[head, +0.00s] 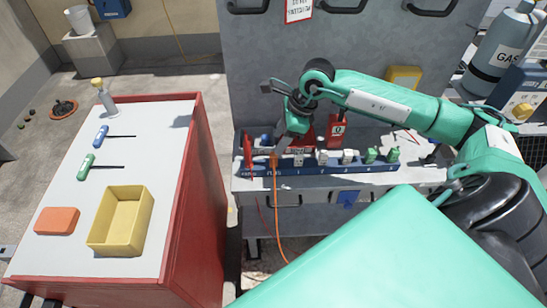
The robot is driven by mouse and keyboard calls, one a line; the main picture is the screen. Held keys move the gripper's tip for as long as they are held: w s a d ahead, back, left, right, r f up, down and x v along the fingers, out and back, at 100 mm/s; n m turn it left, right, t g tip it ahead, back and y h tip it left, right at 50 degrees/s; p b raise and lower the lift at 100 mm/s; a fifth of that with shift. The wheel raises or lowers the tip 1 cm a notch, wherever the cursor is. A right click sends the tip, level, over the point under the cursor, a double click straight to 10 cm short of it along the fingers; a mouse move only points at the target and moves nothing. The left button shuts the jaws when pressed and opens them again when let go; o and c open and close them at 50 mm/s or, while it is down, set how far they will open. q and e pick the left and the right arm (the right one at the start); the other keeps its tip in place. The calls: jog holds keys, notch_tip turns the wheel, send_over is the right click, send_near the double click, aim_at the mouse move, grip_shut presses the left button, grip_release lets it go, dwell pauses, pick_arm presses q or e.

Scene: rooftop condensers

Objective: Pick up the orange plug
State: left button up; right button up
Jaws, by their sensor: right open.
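The orange plug (274,160) sits at the left part of a long blue socket strip (325,171) on the grey bench. An orange cable hangs from it over the bench's front edge. My right gripper (281,146) is open and points down just above the plug. Its fingers partly cover the plug's top, and I cannot tell whether they touch it. My left gripper is not in view.
White plugs (348,156) and green plugs (371,154) stand farther right on the strip. A red tagged block (336,131) stands behind it. At left, a red-sided cart (182,125) carries a yellow bin (120,220), an orange block (57,221) and two screwdrivers.

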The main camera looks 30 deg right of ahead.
aim_at(273, 154)
jog(key=shift+x, duration=1.05)
jog(key=p+x, duration=0.1)
jog(key=x, duration=0.2)
jog(key=shift+s+a+f+p, duration=0.1)
jog(key=shift+s+f+p, duration=0.25)
jog(key=shift+w+a+f, duration=0.15)
jog(key=shift+f, duration=0.45)
grip_shut()
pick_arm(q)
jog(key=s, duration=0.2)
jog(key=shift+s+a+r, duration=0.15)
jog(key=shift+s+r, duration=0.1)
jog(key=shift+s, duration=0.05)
pick_arm(e)
jog(key=shift+r, duration=0.1)
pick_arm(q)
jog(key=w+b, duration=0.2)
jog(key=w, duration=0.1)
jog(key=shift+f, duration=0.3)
pick_arm(e)
notch_tip(273, 154, up, 20)
